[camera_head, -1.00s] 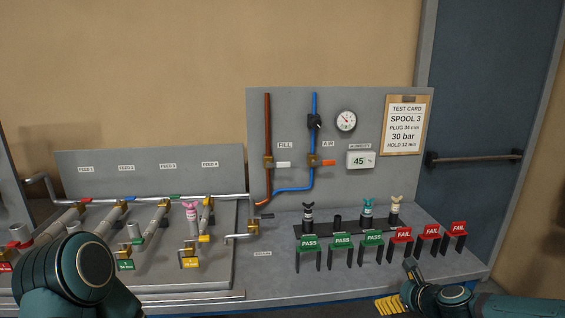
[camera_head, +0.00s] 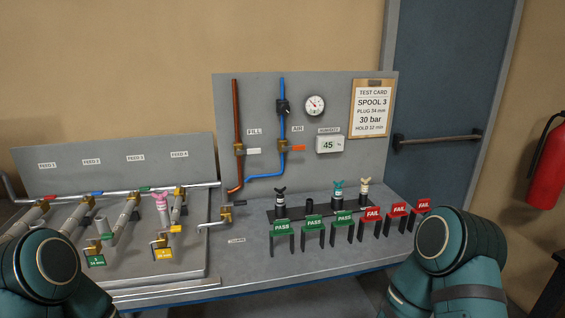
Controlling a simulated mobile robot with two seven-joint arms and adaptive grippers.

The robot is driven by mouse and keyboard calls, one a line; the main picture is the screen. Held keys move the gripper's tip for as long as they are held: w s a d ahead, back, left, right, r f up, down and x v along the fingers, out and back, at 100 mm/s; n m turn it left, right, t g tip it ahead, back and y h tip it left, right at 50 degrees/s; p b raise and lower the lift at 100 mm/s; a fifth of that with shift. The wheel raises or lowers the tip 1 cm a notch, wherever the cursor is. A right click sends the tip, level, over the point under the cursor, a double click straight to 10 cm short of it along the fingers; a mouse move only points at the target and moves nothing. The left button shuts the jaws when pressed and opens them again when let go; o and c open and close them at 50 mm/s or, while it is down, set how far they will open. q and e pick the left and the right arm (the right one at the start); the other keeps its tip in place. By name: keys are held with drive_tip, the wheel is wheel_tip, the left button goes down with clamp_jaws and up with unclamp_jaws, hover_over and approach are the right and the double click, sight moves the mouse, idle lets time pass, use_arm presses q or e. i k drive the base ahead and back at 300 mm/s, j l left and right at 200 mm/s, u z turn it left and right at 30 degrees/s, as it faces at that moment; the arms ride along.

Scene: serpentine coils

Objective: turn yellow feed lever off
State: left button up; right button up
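A small yellow piece (camera_head: 176,229), which looks like the yellow lever, sits beside the fourth pipe under the FEED 4 label (camera_head: 179,154). It is partly crowded by a pink-topped plug (camera_head: 162,205), and its exact angle is hard to tell. A yellow tag (camera_head: 163,254) stands in front of that pipe. Red (camera_head: 45,197), blue (camera_head: 96,191) and green (camera_head: 143,189) levers lie along the other feeds. Links of my arms show at the lower left and lower right. Neither gripper shows in the head view.
An upright panel carries a brown pipe (camera_head: 236,120), a blue pipe (camera_head: 282,135) and a gauge (camera_head: 315,105). Green PASS (camera_head: 314,223) and red FAIL (camera_head: 397,209) stands line the bench front. A fire extinguisher (camera_head: 547,165) hangs at the right.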

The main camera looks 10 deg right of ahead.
sight(178, 190)
drive_tip(key=l+u, duration=0.1)
drive_tip(key=u, duration=0.2)
drive_tip(key=l+u, duration=0.15)
drive_tip(key=u, duration=0.2)
drive_tip(key=l+u, duration=0.25)
drive_tip(key=l, duration=0.25)
drive_tip(key=l+u, duration=0.2)
drive_tip(key=l, duration=0.25)
drive_tip(key=k+l, duration=0.1)
drive_tip(key=l, duration=0.25)
drive_tip(key=l+u, duration=0.1)
drive_tip(key=l, duration=0.2)
drive_tip(key=k+l, duration=0.15)
drive_tip(key=l, duration=0.15)
drive_tip(key=l+u, duration=0.05)
